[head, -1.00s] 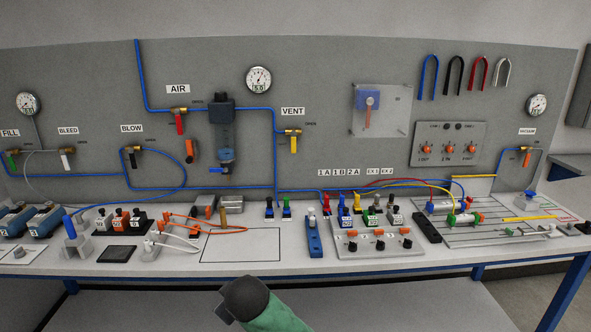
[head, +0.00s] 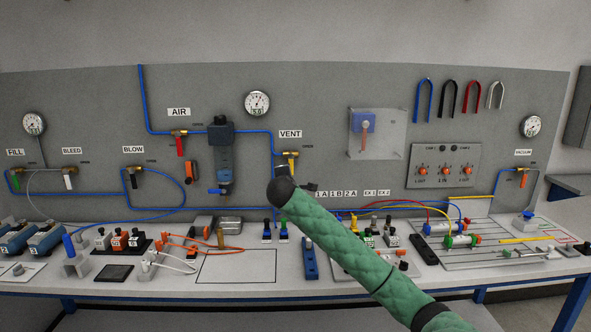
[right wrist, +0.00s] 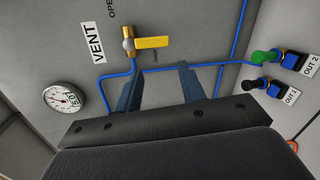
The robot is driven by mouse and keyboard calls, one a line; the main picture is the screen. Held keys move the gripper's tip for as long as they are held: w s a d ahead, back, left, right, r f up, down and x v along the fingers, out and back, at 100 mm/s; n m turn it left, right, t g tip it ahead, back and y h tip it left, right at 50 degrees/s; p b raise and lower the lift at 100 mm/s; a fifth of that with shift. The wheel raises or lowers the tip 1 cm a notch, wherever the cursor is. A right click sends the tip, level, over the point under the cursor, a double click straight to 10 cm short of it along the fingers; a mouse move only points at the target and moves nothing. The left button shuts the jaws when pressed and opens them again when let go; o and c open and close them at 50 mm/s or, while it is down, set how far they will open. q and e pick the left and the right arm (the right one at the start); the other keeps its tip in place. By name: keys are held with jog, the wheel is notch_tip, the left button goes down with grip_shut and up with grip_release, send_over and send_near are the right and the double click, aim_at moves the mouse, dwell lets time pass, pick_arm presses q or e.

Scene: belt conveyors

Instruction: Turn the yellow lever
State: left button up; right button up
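The yellow lever (head: 291,165) hangs down from the brass VENT valve on the grey panel. In the right wrist view the lever (right wrist: 152,43) lies close beside the small SHUT mark, and the OPEN mark is farther off. My right gripper (head: 283,173) is just below and left of the lever in the head view, partly hidden behind my dark wrist. In the right wrist view my right gripper (right wrist: 160,77) is open and empty, its two blue-grey fingers apart. The lever is beyond the fingertips, not between them. My left gripper is not in view.
Blue tubing (head: 277,137) runs along the panel beside the valve. A filter unit (head: 221,157) is to its left and a pressure gauge (head: 257,103) above. The workbench (head: 235,288) below carries several connectors and cylinders.

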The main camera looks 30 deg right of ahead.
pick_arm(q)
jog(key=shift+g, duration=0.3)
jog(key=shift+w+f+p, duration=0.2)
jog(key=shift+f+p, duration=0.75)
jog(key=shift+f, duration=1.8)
pick_arm(e)
jog(key=shift+w+d+f+n+t, duration=0.15)
jog(key=shift+w+d+n+t, duration=0.2)
jog(key=shift+w+d+n, duration=1.8)
jog(key=shift+w+d+f+n+t, duration=0.25)
jog(key=shift+w+d+n, duration=0.65)
jog(key=shift+n, duration=2.5)
jog(key=shift+w+d+f+n+t, duration=0.1)
jog(key=shift+w+d+n+t, duration=0.3)
jog(key=shift+w+d+n, duration=1.35)
jog(key=shift+w+a+n, duration=0.25)
jog(key=shift+a+n, duration=0.4)
jog(key=shift+n, duration=0.35)
jog(key=shift+c, duration=0.4)
grip_shut()
